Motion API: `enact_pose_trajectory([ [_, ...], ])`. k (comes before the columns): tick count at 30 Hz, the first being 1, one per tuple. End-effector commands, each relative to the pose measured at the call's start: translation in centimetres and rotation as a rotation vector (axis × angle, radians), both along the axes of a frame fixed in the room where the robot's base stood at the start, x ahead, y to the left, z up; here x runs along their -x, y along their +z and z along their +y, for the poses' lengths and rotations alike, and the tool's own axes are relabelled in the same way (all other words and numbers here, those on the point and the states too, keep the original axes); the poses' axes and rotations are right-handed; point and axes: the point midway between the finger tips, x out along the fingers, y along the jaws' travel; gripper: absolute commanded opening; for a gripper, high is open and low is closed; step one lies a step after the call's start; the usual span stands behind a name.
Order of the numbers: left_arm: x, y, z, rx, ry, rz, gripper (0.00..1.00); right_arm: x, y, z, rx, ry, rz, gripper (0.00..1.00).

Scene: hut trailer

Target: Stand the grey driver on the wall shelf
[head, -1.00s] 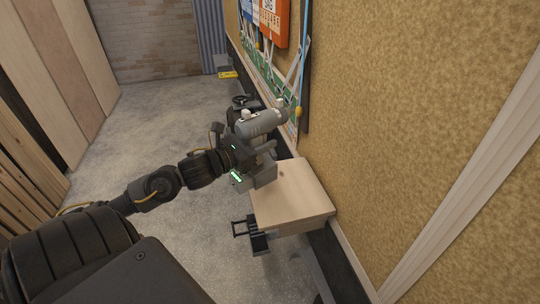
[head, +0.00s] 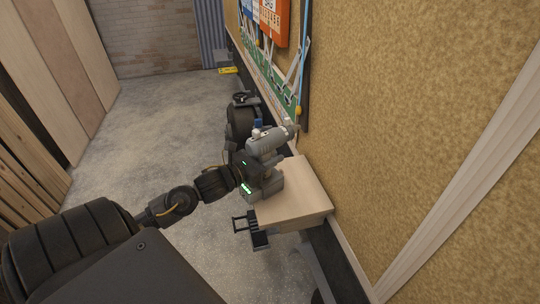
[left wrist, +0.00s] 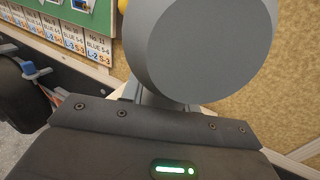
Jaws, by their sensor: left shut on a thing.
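The grey driver (head: 266,143) is upright in my left gripper (head: 261,168), its barrel on top and its nose pointing right toward the wall. The gripper is shut on it below the barrel. In the left wrist view the rounded grey end of the driver (left wrist: 205,45) fills the upper middle. The wall shelf (head: 298,198) is a pale wooden block against the wall. The driver's lower part overlaps the shelf's far left part in the head view; I cannot tell whether it touches. My right gripper is out of view.
A dark wheel-like object (head: 240,118) stands behind the driver. A small black rack (head: 250,230) is below the shelf. The near part of the shelf top is bare.

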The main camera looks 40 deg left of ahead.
Motion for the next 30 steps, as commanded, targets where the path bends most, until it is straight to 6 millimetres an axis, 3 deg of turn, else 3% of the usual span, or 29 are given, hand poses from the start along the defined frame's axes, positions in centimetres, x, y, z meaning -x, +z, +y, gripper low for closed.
enact_pose_trajectory([
  [5,-0.04,-0.08,0.03,0.0,0.0,-0.006,0.0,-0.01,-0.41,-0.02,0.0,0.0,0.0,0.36],
  [6,0.0,-0.22,0.01,0.0,0.0,0.0,0.35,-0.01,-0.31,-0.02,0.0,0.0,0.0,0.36],
  [10,0.0,-0.2,0.01,0.0,0.0,0.0,0.52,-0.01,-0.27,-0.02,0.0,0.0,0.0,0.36],
  [22,0.0,-0.19,0.01,0.0,0.0,0.0,0.53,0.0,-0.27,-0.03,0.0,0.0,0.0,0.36],
  [30,0.0,-0.19,0.02,0.0,0.0,0.001,0.87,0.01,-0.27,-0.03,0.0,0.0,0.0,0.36],
])
